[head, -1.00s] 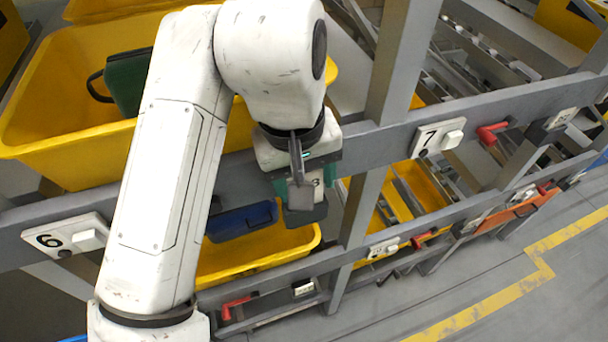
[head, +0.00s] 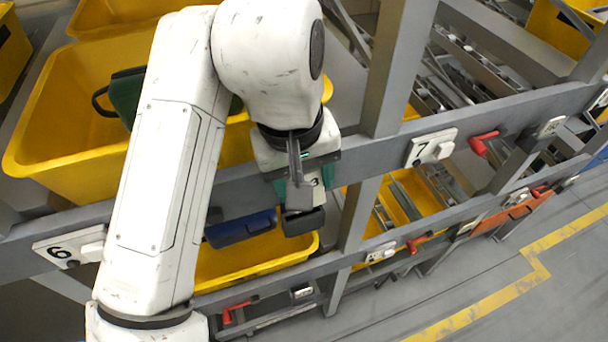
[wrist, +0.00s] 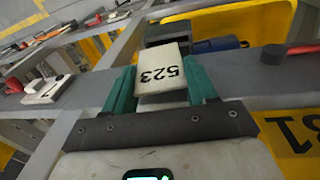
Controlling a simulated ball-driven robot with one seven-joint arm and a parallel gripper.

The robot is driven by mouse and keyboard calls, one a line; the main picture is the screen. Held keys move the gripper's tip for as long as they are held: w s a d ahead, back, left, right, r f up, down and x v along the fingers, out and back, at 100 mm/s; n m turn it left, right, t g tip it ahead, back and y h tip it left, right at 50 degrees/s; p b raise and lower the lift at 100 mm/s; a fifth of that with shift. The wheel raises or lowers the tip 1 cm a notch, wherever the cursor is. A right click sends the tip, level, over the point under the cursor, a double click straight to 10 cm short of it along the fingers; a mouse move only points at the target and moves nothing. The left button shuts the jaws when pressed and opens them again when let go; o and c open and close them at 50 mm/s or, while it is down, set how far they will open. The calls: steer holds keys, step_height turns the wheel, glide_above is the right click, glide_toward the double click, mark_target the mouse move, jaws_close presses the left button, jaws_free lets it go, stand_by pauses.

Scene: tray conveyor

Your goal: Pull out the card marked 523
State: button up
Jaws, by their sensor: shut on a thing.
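The card marked 523 (wrist: 160,73) is white with black digits, which appear upside down in the wrist view. It sits between the two teal fingers of my gripper (wrist: 159,84), which is shut on it. In the head view a small part of the card (head: 317,183) shows by my gripper (head: 302,186), partly covered by my own wrist parts. A dark block (wrist: 168,32) is just beyond the card, and it also shows below my gripper in the head view (head: 303,222). I cannot tell whether the card touches it.
A grey rail (head: 375,148) runs beside my gripper, with a plate marked 7 (head: 430,147) to the right and one marked 6 (head: 70,247) to the left. A grey post (head: 395,70) stands at right.

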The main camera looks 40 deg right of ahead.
stand_by(0.3)
steer(key=shift+r, duration=2.05)
